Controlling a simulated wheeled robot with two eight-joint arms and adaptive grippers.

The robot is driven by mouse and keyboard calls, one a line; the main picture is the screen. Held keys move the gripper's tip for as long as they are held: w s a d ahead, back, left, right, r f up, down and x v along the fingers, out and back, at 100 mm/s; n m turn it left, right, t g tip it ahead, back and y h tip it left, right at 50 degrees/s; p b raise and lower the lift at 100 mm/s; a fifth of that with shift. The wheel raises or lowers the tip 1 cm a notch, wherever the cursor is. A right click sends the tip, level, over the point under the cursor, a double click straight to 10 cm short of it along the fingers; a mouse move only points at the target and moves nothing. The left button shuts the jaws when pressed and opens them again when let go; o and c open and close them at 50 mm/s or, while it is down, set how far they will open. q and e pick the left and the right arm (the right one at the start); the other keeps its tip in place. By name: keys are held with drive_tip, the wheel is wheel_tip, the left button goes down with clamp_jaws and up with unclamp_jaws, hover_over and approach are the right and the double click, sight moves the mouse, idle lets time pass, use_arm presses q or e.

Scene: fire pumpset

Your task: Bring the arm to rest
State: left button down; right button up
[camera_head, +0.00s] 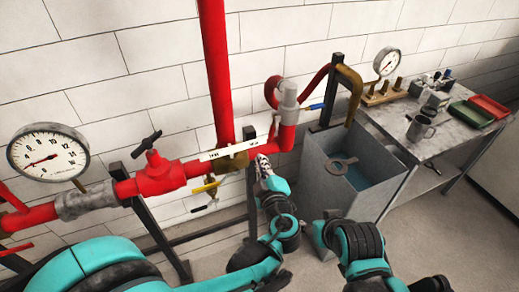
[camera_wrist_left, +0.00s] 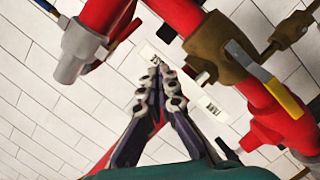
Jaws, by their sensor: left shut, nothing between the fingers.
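My left gripper (camera_head: 261,160) is in front of the red pipework, just below a white label strip (camera_head: 222,153) and beside a bronze fitting. Its fingers are together and empty. In the left wrist view the gripper (camera_wrist_left: 158,68) points at the white tiled wall, with the fingertips overlapping the label strip (camera_wrist_left: 213,108) in the picture. I cannot tell whether they touch it. My right arm (camera_head: 362,248) is at the lower right, in front of the grey tank. I see no fingers on it.
The red riser (camera_head: 216,65) and red valve (camera_head: 157,175) are close to my left gripper. A yellow-handled valve (camera_head: 206,187) sits below the pipe. A pressure gauge (camera_head: 48,155) is at left. A grey tank (camera_head: 335,200) and a bench (camera_head: 440,140) with tools stand at right.

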use_arm(q)
drive_tip(key=s+a+f+m+g+y, duration=0.1)
drive_tip(key=s+a+m+g, duration=0.15)
drive_tip(key=a, duration=0.55)
drive_tip(key=s+a+f+m+g, duration=0.2)
drive_tip(key=a+g, duration=0.1)
drive_tip(key=a, duration=0.5)
drive_tip(key=s+a+f+m+g+h, duration=0.1)
drive_tip(key=s+a+m, duration=0.2)
drive_tip(key=s, duration=0.3)
drive_tip(key=s+a+f+m+g+h, duration=0.1)
drive_tip(key=s+a+m+g+h, duration=0.1)
drive_tip(key=s+m, duration=0.2)
drive_tip(key=s, duration=0.3)
drive_tip(key=shift+s+a+f+m, duration=0.15)
drive_tip(key=shift+a+m, duration=0.2)
drive_tip(key=shift+a, duration=0.05)
